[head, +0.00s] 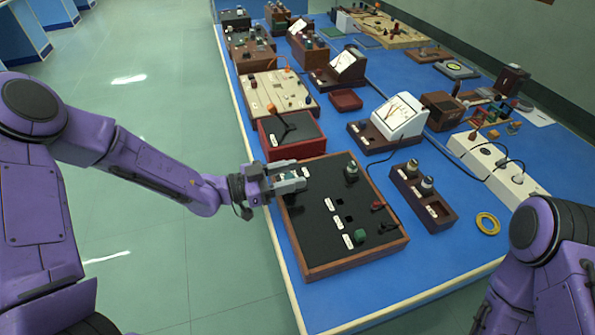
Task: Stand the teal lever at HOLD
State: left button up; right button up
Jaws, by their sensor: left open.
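A black-topped panel in a wooden frame (320,233) lies at the near left edge of the blue bench, with small white labels too small to read. My left gripper (296,178) is over the panel's far left corner, its jaws apart. A bit of teal (287,176), likely the teal lever, shows between the fingers. They hide most of it, so I cannot tell its angle or whether the fingers touch it. A green knob (360,237) sits at the panel's near side. My right arm shows at the lower right, but its gripper is out of view.
A red-sided box with a black lever (288,128) stands just behind the panel. A wooden holder with two knobs (425,205) and a yellow ring (487,223) lie to the right. A white meter (399,115) stands farther back. Bare blue bench (430,260) shows near the front.

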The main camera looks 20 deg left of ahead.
pick_arm(q)
jog(key=shift+x, duration=0.95)
grip_shut()
jog(key=shift+r+p, duration=0.15)
jog(key=shift+p, duration=0.2)
jog(key=g+y+p, duration=0.1)
jog(key=p, duration=0.1)
jog(key=w+d+g+y+p, duration=0.1)
jog(key=p, duration=0.2)
jog(key=d+y+p, duration=0.1)
jog(key=y+p, duration=0.1)
jog(key=p, duration=0.1)
jog(key=shift+w+r+g, duration=0.1)
jog(key=shift+w+g, duration=0.05)
jog(key=shift+g, duration=0.25)
jog(key=shift+w+d+f+y+p, duration=0.15)
jog(key=shift+f+y+p, duration=0.2)
jog(key=shift+y+p, duration=0.1)
jog(key=shift+f, duration=0.1)
grip_release()
